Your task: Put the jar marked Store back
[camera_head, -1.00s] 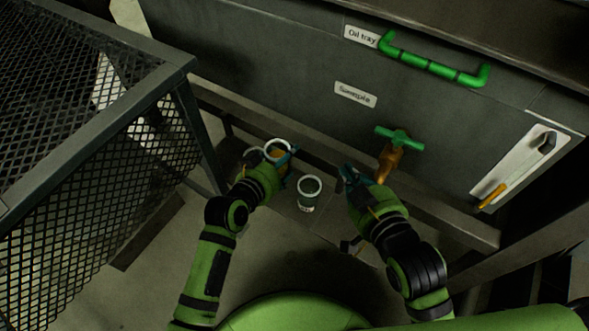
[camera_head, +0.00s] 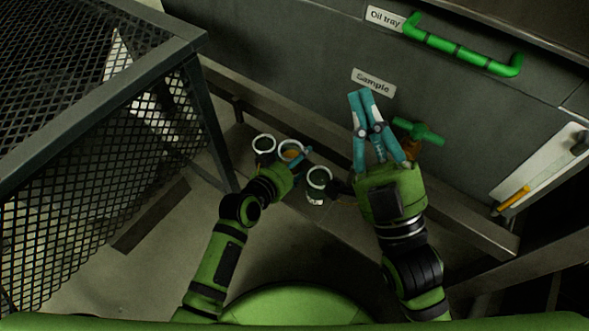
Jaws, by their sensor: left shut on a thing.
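Three small jars with pale rims stand low in front of the machine, and I cannot read which is marked Store. My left gripper (camera_head: 296,161) is shut on the middle jar (camera_head: 291,148), which has amber contents. Part of this jar is hidden by the gripper. A second jar (camera_head: 264,144), dark inside, is just left of it. A third jar (camera_head: 318,178), with a pale label, is to the right, between my two arms. My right gripper (camera_head: 361,93) is raised in front of the Sample label, its teal fingers close together with nothing seen between them.
A green-handled tap (camera_head: 418,131) is partly behind my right gripper. The Sample label (camera_head: 373,82) and Oil tray label (camera_head: 383,19) are on the grey machine front, with a green handle (camera_head: 462,46). A mesh cage (camera_head: 110,190) bounds the left side.

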